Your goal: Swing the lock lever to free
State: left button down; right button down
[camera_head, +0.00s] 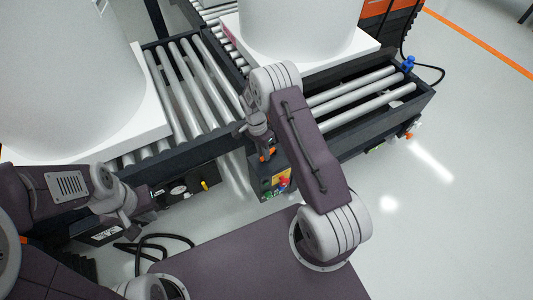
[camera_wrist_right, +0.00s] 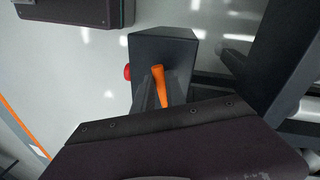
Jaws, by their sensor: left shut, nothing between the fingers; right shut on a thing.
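The orange lock lever (camera_wrist_right: 160,82) sticks up from a dark box (camera_wrist_right: 165,48) in the right wrist view. Its lower end is hidden behind my dark wrist body. In the head view a bit of the orange lever (camera_head: 267,154) shows under my right gripper (camera_head: 262,146), at the near edge of the roller conveyor. My right gripper is shut on the lever; its fingertips are mostly hidden. My left gripper (camera_head: 138,198) is shut and empty, low at the left, near a dark unit with a gauge (camera_head: 178,189).
Two large white tanks (camera_head: 70,70) (camera_head: 300,25) stand on white bases over the rollers (camera_head: 190,85). A control box (camera_head: 275,182) with coloured buttons sits just below the right gripper. A black cable (camera_head: 160,240) lies on the floor.

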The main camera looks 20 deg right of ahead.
jog(key=shift+w+m+y, duration=0.15)
jog(key=shift+w+m, duration=0.3)
jog(key=shift+m, duration=0.35)
jog(key=shift+w+m+y, duration=0.15)
jog(key=shift+w+m, duration=0.25)
jog(key=shift+m, duration=0.4)
jog(key=shift+w, duration=0.1)
jog(key=c, duration=1.4)
grip_release()
jog(key=shift+o, duration=0.2)
jog(key=shift+p, duration=0.3)
notch_tip(320, 180, up, 9)
jog(key=w+p, duration=0.1)
jog(key=p, duration=0.1)
jog(key=shift+w+p, duration=0.3)
jog(key=shift+a, duration=0.1)
